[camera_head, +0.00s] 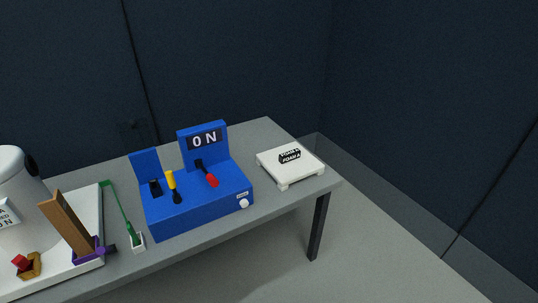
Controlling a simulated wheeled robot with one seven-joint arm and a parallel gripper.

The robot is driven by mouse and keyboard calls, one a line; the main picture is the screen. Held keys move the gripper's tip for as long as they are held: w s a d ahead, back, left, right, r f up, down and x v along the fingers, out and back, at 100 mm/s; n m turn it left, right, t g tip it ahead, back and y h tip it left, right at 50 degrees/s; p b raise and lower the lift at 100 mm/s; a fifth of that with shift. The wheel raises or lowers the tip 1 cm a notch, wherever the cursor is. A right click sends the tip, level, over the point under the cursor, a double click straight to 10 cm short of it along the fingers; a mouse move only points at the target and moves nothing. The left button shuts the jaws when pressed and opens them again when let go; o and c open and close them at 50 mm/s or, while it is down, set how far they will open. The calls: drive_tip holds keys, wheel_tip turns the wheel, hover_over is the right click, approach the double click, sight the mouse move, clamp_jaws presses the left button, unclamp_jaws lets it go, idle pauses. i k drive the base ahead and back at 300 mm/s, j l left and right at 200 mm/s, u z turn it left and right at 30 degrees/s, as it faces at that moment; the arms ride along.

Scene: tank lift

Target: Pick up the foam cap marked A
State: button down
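A flat white block (272,166) with short feet sits near the right end of the grey table. On its top is a small black piece or label (289,157) with white lettering that seems to read "FOAM A". I cannot tell whether the black part is a separate cap or only a label. No other item with an A marking is readable here. My gripper is not in view.
A blue console (180,211) with an "ON" display, yellow and red levers and a white knob stands left of the block. Further left are a green rod (121,215), a brown upright board (67,226) and a white tank (17,222), cut off by the picture edge. Bare table (262,135) lies behind the block.

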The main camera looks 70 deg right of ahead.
sight(289, 163)
drive_tip(key=k+l, duration=0.25)
drive_tip(key=k+l+z, duration=0.1)
drive_tip(key=l, duration=0.35)
drive_tip(key=k+l, duration=0.5)
drive_tip(key=l, duration=0.2)
drive_tip(key=k+l+z, duration=0.1)
drive_tip(key=k+l, duration=0.15)
drive_tip(key=l, duration=0.15)
drive_tip(key=k+l, duration=0.2)
drive_tip(key=l, duration=0.15)
drive_tip(key=k+l+z, duration=0.1)
drive_tip(key=l, duration=0.75)
drive_tip(key=z, duration=0.05)
